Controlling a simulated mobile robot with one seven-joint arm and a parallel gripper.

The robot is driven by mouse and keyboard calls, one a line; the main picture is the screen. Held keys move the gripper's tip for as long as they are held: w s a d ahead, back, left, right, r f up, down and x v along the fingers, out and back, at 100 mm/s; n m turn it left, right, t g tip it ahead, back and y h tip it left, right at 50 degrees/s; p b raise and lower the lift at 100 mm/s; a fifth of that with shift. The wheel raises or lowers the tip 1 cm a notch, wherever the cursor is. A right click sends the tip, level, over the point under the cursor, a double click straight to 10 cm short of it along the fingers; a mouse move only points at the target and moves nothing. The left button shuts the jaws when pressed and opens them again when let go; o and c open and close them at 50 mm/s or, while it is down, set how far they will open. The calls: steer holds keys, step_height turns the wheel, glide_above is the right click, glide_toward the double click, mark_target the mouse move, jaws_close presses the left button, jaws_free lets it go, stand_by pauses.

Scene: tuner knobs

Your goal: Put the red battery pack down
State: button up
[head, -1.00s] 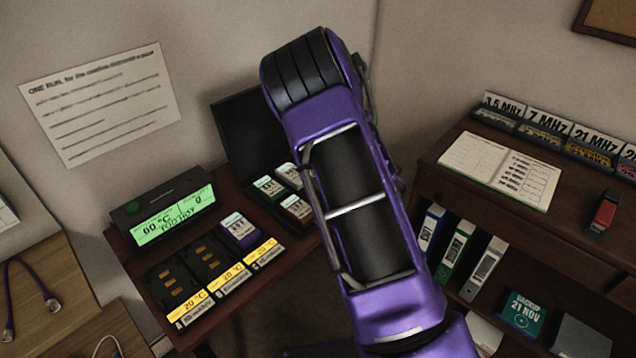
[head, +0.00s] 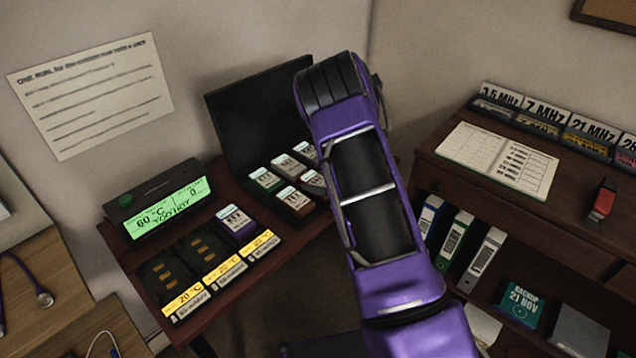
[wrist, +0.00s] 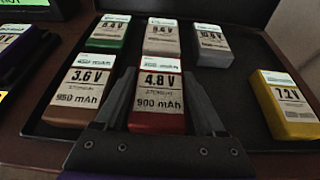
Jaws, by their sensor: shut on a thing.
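The red battery pack (wrist: 157,99), marked 4.8 V and 900 mAh, is between the two fingers of my gripper (wrist: 163,110), which is shut on it. It is in line with the brown pack (wrist: 82,90) on its left. I cannot tell whether its underside touches the black tray (wrist: 232,95). In the head view the red pack (head: 313,180) shows beside my arm, which hides my gripper. The green pack (wrist: 108,34), a tan-labelled pack (wrist: 162,37) and a grey pack (wrist: 212,45) stand behind. A yellow pack (wrist: 287,105) stands at the right.
The charger (head: 165,275) at the left holds a purple pack (head: 237,222); its other two bays look empty. A green display (head: 167,211) stands behind it. The black raised panel (head: 255,115) backs the packs. A shelf desk (head: 450,190) stands at the right.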

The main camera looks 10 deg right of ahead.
steer(key=shift+f, duration=0.25)
steer(key=o, duration=1.5)
steer(key=shift+r, duration=0.1)
steer(key=shift+r, duration=0.25)
steer(key=v, duration=1.2)
steer(key=shift+f+p, duration=0.25)
steer(key=shift+p, duration=0.1)
